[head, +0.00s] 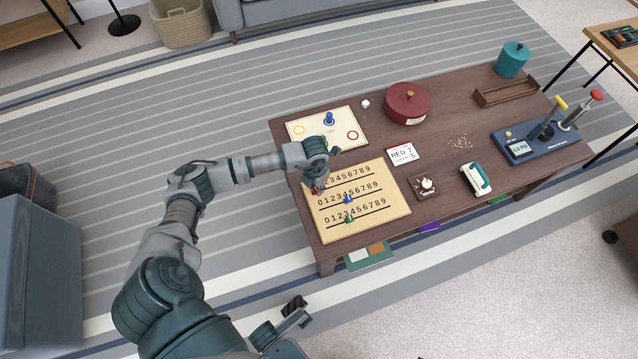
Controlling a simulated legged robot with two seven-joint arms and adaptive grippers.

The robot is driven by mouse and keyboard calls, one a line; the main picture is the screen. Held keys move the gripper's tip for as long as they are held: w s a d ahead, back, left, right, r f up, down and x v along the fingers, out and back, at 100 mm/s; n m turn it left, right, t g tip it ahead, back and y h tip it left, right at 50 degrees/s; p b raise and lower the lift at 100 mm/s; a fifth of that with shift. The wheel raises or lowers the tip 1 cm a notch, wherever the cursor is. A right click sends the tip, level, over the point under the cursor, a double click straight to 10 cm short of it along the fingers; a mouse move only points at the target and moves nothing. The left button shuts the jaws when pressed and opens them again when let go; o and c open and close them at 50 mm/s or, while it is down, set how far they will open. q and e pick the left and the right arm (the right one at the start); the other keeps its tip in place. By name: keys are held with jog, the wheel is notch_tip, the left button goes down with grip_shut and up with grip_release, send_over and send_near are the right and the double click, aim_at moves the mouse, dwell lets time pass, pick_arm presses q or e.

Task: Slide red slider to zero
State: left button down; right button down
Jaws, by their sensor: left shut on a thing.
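The tan slider board (395,212) lies on the near left part of the dark wooden table. It has three number rows from 0 to 9, each with a dark track. The red slider (314,190) shows only as a small bit of red at the left end of the top row, mostly hidden by my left gripper (317,184). That gripper reaches down from above and is shut on it. The blue slider (348,199) and green slider (348,217) sit on the lower tracks. My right gripper (290,322) is low in front of the table, away from the board.
A board with coloured rings and a blue peg (329,119) lies behind.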

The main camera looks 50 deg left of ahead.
aim_at(315, 188)
pick_arm(q)
jog(key=shift+s+a, duration=0.15)
jog(key=c, duration=1)
grip_release()
jog(key=shift+s+r, duration=0.1)
notch_tip(315, 188, up, 12)
